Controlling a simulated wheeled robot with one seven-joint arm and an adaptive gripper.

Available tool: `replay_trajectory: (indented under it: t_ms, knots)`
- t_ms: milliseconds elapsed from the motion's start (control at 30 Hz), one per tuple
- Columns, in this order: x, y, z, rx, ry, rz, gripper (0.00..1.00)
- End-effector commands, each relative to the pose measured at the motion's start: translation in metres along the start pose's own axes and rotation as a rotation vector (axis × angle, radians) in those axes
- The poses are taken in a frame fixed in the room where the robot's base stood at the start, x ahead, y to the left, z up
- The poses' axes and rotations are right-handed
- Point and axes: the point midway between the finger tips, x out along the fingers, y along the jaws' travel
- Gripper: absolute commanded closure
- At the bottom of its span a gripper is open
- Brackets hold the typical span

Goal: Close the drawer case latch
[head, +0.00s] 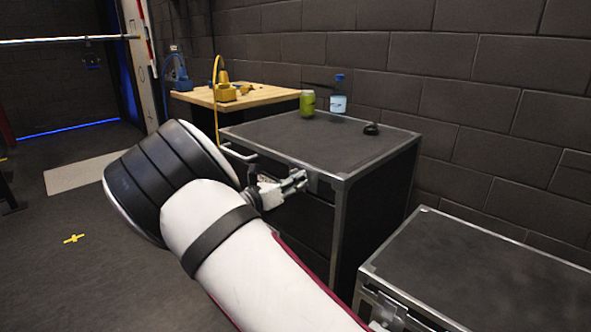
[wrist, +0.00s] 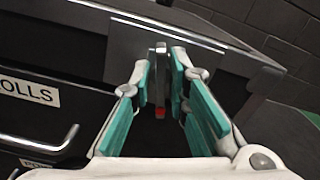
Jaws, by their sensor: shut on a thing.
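The drawer case (head: 385,180) is a dark case with metal edges and a flat dark top, standing at the middle right in the head view. In the wrist view its front (wrist: 75,95) shows drawers with a label ending in "OLLS". The latch (wrist: 160,88) is a narrow grey upright bar with a red spot low on it, below a grey plate at the case's top edge. My gripper (wrist: 164,72) is shut on the latch, its teal pads on either side. In the head view my gripper (head: 296,182) is at the case's front; the latch cannot be made out there.
A second dark case (head: 480,270) is at the lower right. A wooden-topped table (head: 255,98) with yellow and blue items stands behind. Open floor lies left.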

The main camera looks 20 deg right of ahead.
Motion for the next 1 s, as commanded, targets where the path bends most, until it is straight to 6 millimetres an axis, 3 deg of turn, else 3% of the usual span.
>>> replay_trajectory:
  t_ms: [1000]
  knots:
    - [-0.0002,-0.0011,-0.0004,-0.906,0.002,-0.002,1.00]
